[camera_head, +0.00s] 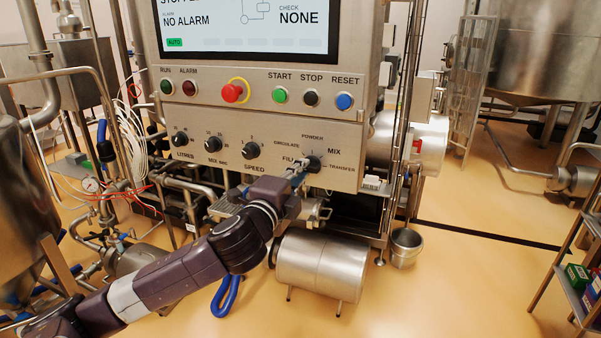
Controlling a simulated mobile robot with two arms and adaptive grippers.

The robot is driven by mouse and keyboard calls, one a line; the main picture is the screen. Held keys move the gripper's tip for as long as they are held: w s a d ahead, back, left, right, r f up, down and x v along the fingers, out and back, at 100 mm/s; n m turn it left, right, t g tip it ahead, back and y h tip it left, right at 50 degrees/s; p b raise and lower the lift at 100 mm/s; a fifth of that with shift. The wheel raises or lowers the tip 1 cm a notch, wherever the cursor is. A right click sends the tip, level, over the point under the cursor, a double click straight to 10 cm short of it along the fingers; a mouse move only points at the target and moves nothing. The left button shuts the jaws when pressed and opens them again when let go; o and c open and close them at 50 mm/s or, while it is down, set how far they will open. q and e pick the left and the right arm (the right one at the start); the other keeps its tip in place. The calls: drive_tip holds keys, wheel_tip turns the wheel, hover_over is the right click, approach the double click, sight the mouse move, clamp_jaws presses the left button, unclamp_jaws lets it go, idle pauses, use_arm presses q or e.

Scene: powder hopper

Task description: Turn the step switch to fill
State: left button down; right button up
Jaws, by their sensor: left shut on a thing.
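The step switch (313,163) is a black knob at the lower right of the steel control panel (225,110). Labels around it read FILL, CIRCULATE, POWDER, MIX and TRANSFER. My left gripper (304,168) reaches up from the lower left and is shut on the switch. The gripper hides the left part of the knob, and I cannot read which label its pointer faces. My right gripper is not in view.
Other black knobs, such as the SPEED knob (251,150), sit left of the switch. Above them are buttons, including the red stop button (232,92). A steel cylinder (320,266) lies under the panel.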

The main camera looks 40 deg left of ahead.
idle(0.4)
use_arm(q)
drive_tip(key=c, duration=2)
unclamp_jaws()
drive_tip(key=shift+a, duration=0.1)
drive_tip(key=shift+o, duration=0.2)
